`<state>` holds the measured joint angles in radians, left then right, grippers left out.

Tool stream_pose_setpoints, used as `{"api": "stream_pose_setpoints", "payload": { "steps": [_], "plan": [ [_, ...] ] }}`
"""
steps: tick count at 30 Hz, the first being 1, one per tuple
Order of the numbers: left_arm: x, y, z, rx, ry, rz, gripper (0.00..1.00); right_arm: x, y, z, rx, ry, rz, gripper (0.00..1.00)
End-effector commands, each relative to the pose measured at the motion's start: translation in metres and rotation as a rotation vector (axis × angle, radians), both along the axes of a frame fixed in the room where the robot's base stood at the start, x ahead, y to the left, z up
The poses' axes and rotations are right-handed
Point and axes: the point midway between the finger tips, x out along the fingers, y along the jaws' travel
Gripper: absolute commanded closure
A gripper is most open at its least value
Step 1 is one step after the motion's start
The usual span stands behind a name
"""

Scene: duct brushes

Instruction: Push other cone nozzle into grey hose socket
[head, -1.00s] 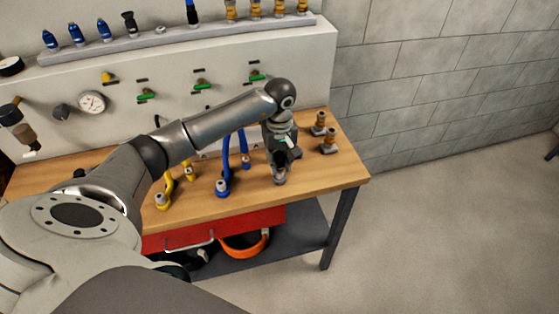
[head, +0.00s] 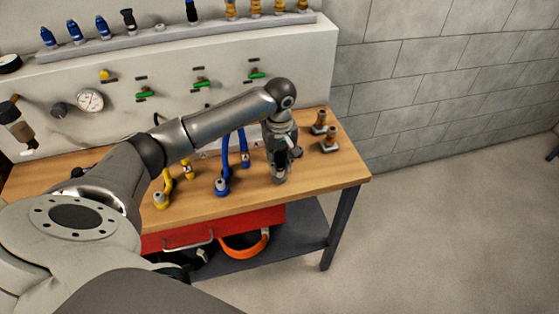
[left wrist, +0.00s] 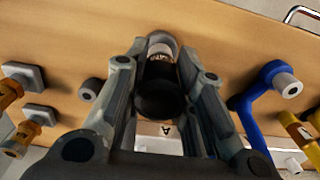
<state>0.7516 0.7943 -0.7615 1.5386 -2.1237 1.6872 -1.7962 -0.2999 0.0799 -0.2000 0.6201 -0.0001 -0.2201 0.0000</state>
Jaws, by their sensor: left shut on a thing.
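My left gripper (head: 281,160) points down over the right part of the workbench. In the left wrist view its fingers (left wrist: 163,95) are shut on a black cone nozzle (left wrist: 160,98). A light grey hose socket (left wrist: 160,39) shows in line with the nozzle's far end; its end also shows below the gripper in the head view (head: 279,177). I cannot tell how deep the nozzle sits in it. A second grey end with a dark collar (left wrist: 90,89) stands beside the fingers in the wrist view. My right gripper is not in view.
Blue hoses (head: 222,180) and yellow hoses (head: 162,195) stand left of the gripper. Two brass fittings on grey bases (head: 329,141) stand close on its right. The wooden bench (head: 335,175) is bare at its front right. A panel with valves rises behind.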

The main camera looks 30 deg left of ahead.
Motion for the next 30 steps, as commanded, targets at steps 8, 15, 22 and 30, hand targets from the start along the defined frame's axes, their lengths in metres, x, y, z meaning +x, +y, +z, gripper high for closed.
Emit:
{"api": "stream_pose_setpoints", "payload": {
  "steps": [8,15,22,30],
  "plan": [
    [0.0,0.0,-0.004,0.0,0.0,0.0,0.67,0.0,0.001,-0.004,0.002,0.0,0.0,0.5],
    [0.0,0.0,-0.004,0.0,0.0,0.0,0.5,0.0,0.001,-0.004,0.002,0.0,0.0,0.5],
    [0.0,0.0,-0.002,0.0,-0.001,0.0,0.5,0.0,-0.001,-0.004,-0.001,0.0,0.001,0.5],
    [0.002,0.001,0.04,0.001,-0.006,0.0,0.5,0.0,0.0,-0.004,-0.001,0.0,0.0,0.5]
  ]
}}
